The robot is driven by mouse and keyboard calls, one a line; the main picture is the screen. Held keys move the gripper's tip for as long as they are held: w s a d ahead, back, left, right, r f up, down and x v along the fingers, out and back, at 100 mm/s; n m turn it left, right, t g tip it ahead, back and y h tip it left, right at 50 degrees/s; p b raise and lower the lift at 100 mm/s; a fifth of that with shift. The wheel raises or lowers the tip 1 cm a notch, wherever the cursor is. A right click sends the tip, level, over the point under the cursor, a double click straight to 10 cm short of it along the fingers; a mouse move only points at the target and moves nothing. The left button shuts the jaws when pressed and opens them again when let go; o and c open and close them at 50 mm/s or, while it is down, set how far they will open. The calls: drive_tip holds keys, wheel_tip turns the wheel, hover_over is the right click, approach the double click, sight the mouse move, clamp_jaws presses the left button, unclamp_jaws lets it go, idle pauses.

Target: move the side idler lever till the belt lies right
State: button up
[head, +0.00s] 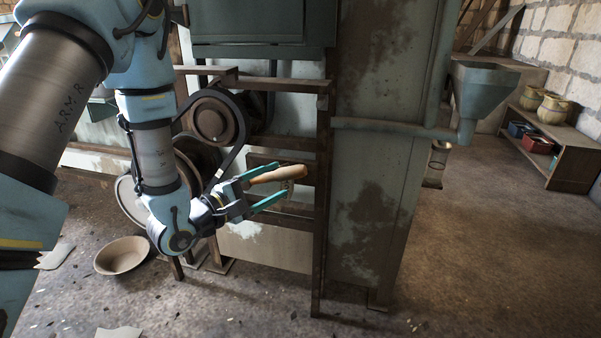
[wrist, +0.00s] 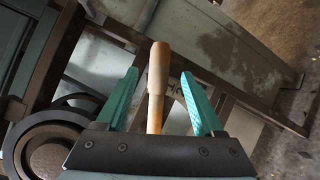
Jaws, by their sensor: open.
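The side idler lever has a pale wooden handle (head: 277,174), which points outward in front of the machine frame. In the wrist view the handle (wrist: 158,75) stands between the two teal fingers, with a gap on either side. My gripper (head: 273,184) is open around it and does not visibly touch it. The dark belt (head: 239,150) runs over the upper pulley (head: 212,120) and down towards a larger wheel (head: 196,160). My arm hides much of the lower wheel and belt, so I cannot tell how the belt sits there. The lever's pivot is hidden.
A rusty frame post (head: 321,200) stands just right of the gripper, with rails behind the handle. A shallow bowl (head: 121,255) lies on the floor at left. A hopper (head: 480,95) juts out at right. The floor in front is mostly clear.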

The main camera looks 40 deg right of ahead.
sight(302, 168)
drive_tip(key=d, duration=0.9)
drive_tip(key=shift+w+d, duration=0.2)
drive_tip(key=shift+d, duration=0.05)
clamp_jaws()
idle(1.0)
